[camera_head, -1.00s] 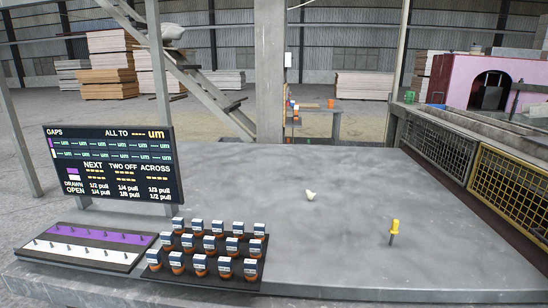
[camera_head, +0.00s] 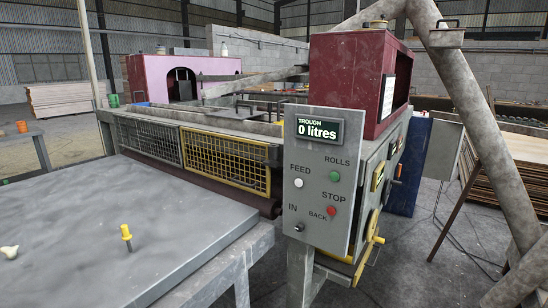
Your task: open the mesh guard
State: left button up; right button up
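Two mesh guard panels stand upright along the side of the machine, beyond the grey table. The nearer mesh guard (camera_head: 225,160) has a yellow frame and sits just left of the control panel. The farther mesh panel (camera_head: 153,142) has a grey frame. Both appear closed against the machine, with a dark red roller (camera_head: 258,203) showing below the yellow one. I cannot make out a handle on either. Neither of my grippers is in view.
A control panel (camera_head: 318,180) with coloured buttons and a "TROUGH 0 litres" display stands right of the guard. The grey table (camera_head: 165,225) holds a yellow-handled tool (camera_head: 126,236) and a small pale object (camera_head: 9,252). A grey slanted post (camera_head: 475,130) blocks the right side.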

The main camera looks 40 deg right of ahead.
aim_at(269, 163)
jog(key=z, duration=1.4)
jog(key=k, duration=0.6)
jog(key=z, duration=1.1)
jog(key=i, duration=1.65)
jog(key=u, duration=0.6)
